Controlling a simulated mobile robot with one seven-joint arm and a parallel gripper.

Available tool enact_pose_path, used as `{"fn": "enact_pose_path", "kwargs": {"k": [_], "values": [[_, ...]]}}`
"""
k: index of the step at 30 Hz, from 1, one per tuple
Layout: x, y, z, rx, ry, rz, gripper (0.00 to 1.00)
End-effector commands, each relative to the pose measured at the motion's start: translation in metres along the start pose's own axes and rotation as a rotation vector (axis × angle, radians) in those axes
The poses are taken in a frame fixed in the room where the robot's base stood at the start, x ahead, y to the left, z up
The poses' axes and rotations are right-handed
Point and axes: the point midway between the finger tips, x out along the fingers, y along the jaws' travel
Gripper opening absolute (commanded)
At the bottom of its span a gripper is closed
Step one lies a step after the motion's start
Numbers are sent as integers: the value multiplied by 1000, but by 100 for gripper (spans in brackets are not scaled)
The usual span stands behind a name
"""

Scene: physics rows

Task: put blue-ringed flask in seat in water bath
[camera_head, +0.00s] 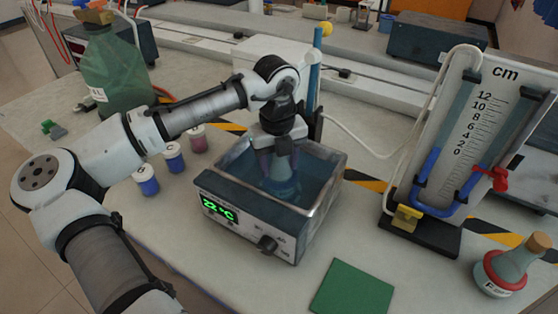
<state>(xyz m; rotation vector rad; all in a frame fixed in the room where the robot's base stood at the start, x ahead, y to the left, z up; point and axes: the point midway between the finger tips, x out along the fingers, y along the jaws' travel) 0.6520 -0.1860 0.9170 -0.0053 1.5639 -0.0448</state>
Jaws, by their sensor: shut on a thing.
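The water bath (262,219) is a metal box with a green 22 °C display and an open top, in the middle of the table. A bluish conical flask (283,190) is inside the bath, roughly upright. My gripper (279,160) reaches down over the bath and is shut on the flask's upper part. The fingers hide the flask's neck. The flask's ring and the seat beneath it cannot be made out, so I cannot tell whether its base touches the seat.
A red-ringed flask (503,270) with a cork stands at the right. A manometer board (458,140) stands right of the bath. Small jars (174,158) and a big green bottle (114,70) stand left. A green mat (352,289) lies in front. A blue post (314,70) rises behind the bath.

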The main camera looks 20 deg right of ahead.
Motion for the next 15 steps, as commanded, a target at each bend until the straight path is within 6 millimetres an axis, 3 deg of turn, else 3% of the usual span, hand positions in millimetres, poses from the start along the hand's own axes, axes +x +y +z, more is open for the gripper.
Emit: {"fn": "enact_pose_path", "kwargs": {"k": [15], "values": [[4,0,0,0,0,-1,9]]}}
